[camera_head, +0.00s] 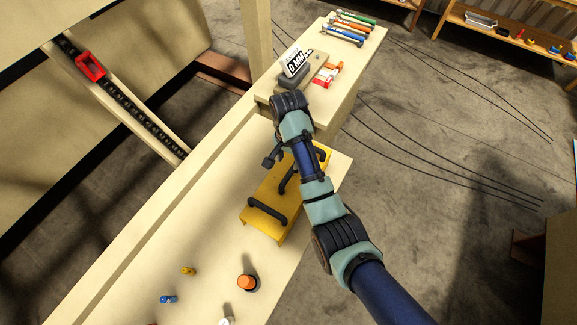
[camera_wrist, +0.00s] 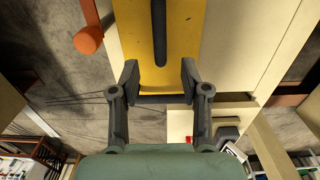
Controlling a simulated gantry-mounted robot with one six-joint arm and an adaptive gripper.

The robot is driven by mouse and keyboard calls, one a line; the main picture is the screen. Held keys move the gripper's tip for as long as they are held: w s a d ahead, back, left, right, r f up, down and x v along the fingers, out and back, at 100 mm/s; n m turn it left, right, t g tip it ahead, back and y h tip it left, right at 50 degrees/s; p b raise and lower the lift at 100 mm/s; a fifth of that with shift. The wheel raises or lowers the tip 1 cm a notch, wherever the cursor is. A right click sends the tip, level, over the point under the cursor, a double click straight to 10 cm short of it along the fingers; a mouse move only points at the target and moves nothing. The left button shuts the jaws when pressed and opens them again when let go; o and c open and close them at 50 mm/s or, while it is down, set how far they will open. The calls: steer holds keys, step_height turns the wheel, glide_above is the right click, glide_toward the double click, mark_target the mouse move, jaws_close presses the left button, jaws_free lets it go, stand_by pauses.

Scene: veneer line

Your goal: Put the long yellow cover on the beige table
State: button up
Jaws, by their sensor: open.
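My gripper (camera_head: 277,158) is over the cover's far end, partly hidden by my arm. In the wrist view, my gripper (camera_wrist: 159,78) is open and empty, its two fingers spread in front of the end of the yellow cover (camera_wrist: 182,40). I cannot tell whether the fingers touch the cover. My arm hides part of the cover's right side in the head view.
An orange-topped item (camera_head: 247,282), a small yellow piece (camera_head: 188,271) and a blue piece (camera_head: 168,299) stand near the cover's near end. A raised beige top (camera_head: 345,75) at the back holds tools and a sign (camera_head: 294,62). Cables cross the floor at right.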

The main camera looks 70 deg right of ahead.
steer(key=shift+r, duration=0.55)
steer(key=w+a+r+n+t+h, duration=0.25)
steer(key=w+a+n, duration=0.35)
steer(key=w+a, duration=0.45)
steer(key=w+a+r+n+t, duration=0.1)
steer(key=a+r+n+t, duration=0.25)
steer(key=a, duration=0.55)
steer(key=w+a+r+n+t, duration=0.1)
steer(key=a+r+n+t, duration=0.25)
steer(key=a, duration=0.55)
steer(key=s+a+r+n+t+y, duration=0.2)
steer(key=a+r+n, duration=0.4)
steer(key=a, duration=0.5)
step_height(320, 180, up, 2)
steer(key=shift+s+a+r+n+t, duration=0.35)
steer(key=shift+s+t, duration=0.3)
steer(key=shift+s, duration=0.4)
steer(key=shift+o, duration=0.8)
steer(key=shift+y, duration=0.25)
steer(key=shift+w, duration=0.1)
